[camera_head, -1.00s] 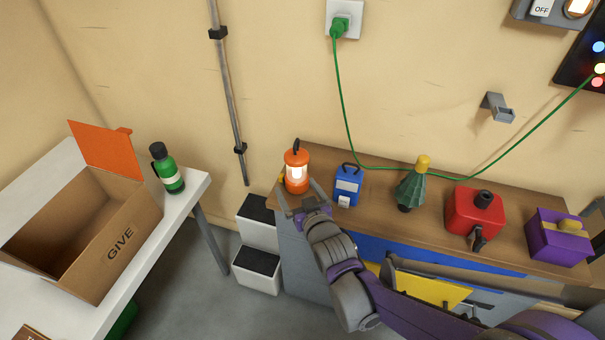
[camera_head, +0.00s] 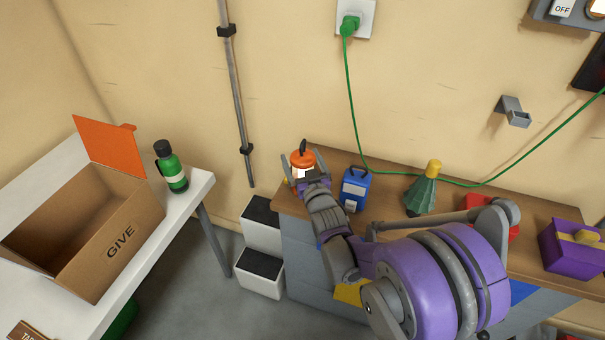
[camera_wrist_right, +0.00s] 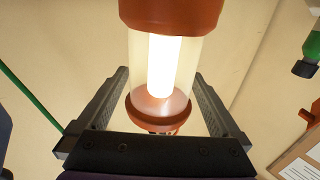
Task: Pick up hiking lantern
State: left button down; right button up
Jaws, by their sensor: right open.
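The hiking lantern (camera_head: 302,158) is orange with a lit white middle and a dark hook handle. It stands at the left end of the wooden workbench top. My right gripper (camera_head: 304,170) is open, with its fingers reaching either side of the lantern in the head view, which hides its lower part. In the right wrist view the lantern (camera_wrist_right: 165,65) fills the upper middle, its glowing tube upright in the picture. The open fingers of the right gripper (camera_wrist_right: 160,95) stand left and right of it, with gaps on both sides. My left gripper is not in view.
A blue canister (camera_head: 354,190) stands close to the right of the lantern. A green tree-shaped item (camera_head: 421,196) and a purple box (camera_head: 572,250) are farther right. A cardboard GIVE box (camera_head: 82,232) and green bottle (camera_head: 171,170) sit on the white table (camera_head: 197,190) at left.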

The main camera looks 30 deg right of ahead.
jog(key=shift+x, duration=0.8)
grip_shut()
notch_tip(320, 180, up, 10)
jog(key=shift+r+p, duration=0.1)
jog(key=shift+p, duration=1)
